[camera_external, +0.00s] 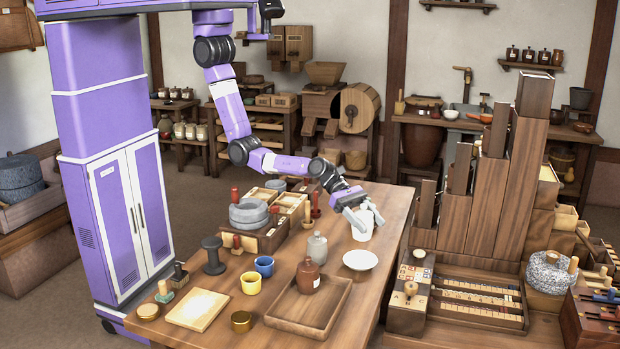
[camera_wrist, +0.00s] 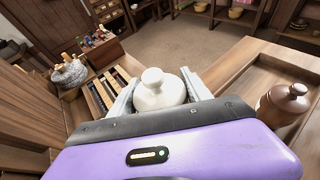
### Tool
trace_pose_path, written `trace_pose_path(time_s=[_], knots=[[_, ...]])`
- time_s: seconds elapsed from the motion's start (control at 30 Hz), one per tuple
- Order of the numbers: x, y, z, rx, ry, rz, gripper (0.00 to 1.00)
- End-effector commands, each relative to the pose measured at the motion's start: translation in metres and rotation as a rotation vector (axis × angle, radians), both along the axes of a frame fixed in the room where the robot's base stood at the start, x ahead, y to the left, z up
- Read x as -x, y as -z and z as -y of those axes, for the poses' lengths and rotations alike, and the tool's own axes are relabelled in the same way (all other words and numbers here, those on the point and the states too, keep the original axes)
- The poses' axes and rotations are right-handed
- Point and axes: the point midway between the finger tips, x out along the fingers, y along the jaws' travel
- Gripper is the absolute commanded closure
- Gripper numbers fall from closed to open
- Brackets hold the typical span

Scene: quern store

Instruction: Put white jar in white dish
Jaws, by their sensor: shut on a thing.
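The white jar (camera_external: 363,226) is between the fingers of my gripper (camera_external: 361,217), near the table's right edge, behind the dish. In the wrist view the jar (camera_wrist: 158,92), with its round knob on top, sits between the two pale fingers of my gripper (camera_wrist: 160,95), which is shut on it. I cannot tell whether the jar's base touches the table. The white dish (camera_external: 360,260) lies on the table just in front of the jar and looks empty. I cannot make out the dish in the wrist view.
A brown jar (camera_external: 308,277) stands in a wooden tray (camera_external: 327,315), with a grey bottle (camera_external: 317,247) behind it. A blue mug (camera_external: 264,265) and a yellow mug (camera_external: 250,283) are to the left. Tall wooden boxes (camera_external: 478,210) stand right of the table.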

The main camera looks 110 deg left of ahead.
Motion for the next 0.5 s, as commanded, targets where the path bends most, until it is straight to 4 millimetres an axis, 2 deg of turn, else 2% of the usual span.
trace_pose_path(time_s=[0.1,0.2,0.4,0.5], knots=[[-0.001,0.028,-0.001,0.000,-0.002,0.000,1.00],[-0.001,0.043,-0.001,0.001,-0.002,0.001,1.00],[-0.001,0.056,0.000,0.001,-0.001,0.003,1.00],[-0.001,0.070,-0.001,0.001,-0.002,0.002,1.00]])
